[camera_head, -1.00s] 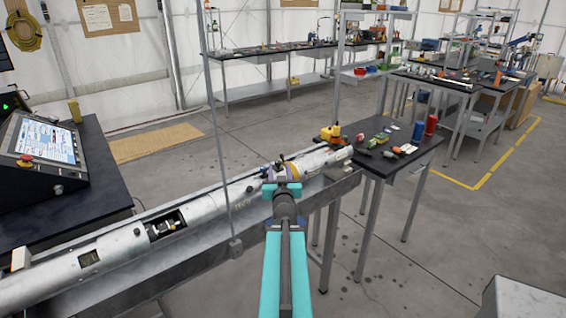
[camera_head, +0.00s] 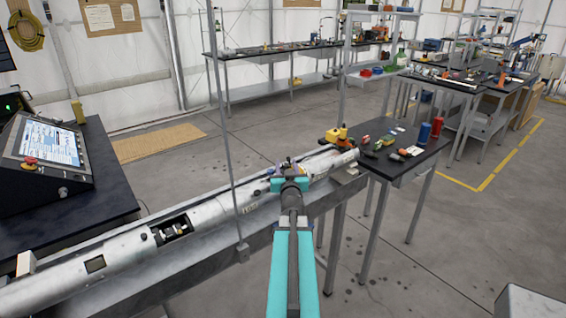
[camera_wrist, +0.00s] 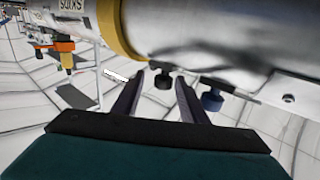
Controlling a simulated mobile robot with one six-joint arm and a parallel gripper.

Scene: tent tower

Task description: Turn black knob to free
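In the wrist view a small black knob (camera_wrist: 162,80) sticks out from the edge of the silver tube (camera_wrist: 200,35). My gripper (camera_wrist: 158,90) is open, with its two dark fingers apart. The knob appears between the fingertips in the picture; I cannot tell whether it is within their reach, and no contact shows. A second, dark blue knob (camera_wrist: 212,99) sits just right of the right finger. In the head view my gripper (camera_head: 290,172) is at the far part of the long tube (camera_head: 207,216) and hides the knob there.
A yellow band (camera_wrist: 118,30) circles the tube. A thin upright pole (camera_head: 230,130) stands in front of the tube, left of my arm. A black side table (camera_head: 408,165) with tools stands right of the tube's far end. Open floor lies to the right.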

